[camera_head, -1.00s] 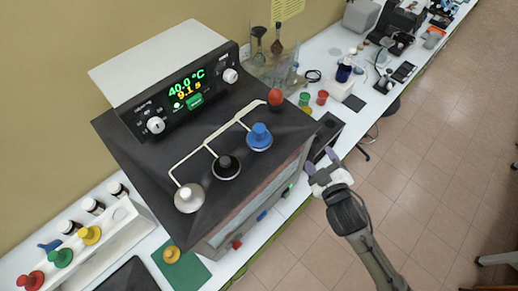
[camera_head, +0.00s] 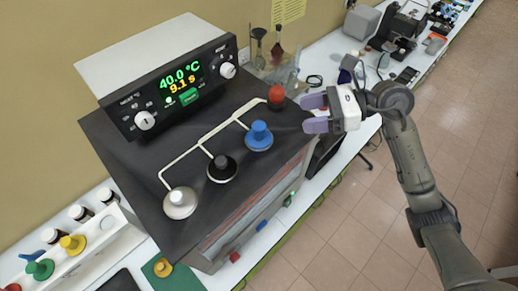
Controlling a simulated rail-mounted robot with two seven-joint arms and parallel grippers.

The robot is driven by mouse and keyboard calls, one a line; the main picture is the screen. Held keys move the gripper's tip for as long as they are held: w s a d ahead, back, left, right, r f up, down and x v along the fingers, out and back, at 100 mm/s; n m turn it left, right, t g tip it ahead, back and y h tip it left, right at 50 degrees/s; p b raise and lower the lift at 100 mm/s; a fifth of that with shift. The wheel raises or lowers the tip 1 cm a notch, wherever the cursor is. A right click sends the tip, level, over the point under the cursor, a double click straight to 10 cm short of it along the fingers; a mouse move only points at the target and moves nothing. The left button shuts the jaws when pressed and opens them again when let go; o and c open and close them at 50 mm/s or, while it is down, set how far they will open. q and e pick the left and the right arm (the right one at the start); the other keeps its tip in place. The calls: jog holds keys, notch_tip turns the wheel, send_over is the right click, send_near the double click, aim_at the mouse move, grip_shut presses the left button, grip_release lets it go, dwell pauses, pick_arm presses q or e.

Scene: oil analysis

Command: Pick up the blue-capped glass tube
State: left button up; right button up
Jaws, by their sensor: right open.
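A blue cap (camera_head: 259,136) sits in a round metal collar on the dark top of the heating bath (camera_head: 120,150). Any glass tube under it is hidden inside the bath. My right gripper (camera_head: 314,113) is open and empty, its two purple-grey fingers pointing left toward the bath top. It is to the right of the blue cap and apart from it. My left gripper is out of view.
A black cap (camera_head: 222,168) and a white-grey cap (camera_head: 180,202) stand in line with the blue one. A red knob (camera_head: 276,95) is close to my right fingers. The bath's display box (camera_head: 180,90) rises behind. A rack (camera_head: 102,243) with coloured caps is at lower left.

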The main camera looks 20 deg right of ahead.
aim_at(261, 126)
jog(key=shift+w+d+f+h, duration=0.25)
jog(key=shift+f+h, duration=0.05)
jog(key=shift+h, duration=0.2)
jog(key=p+x, duration=0.3)
jog(key=x, duration=0.5)
jog(key=shift+s+f, duration=0.15)
jog(key=shift+f, duration=0.05)
jog(key=shift+a, duration=0.15)
jog(key=p+x, duration=0.2)
jog(key=x, duration=0.2)
jog(key=shift+f+p, duration=0.2)
jog(key=shift+p, duration=0.15)
jog(key=shift+a+f, duration=0.25)
jog(key=shift+c, duration=0.3)
grip_shut()
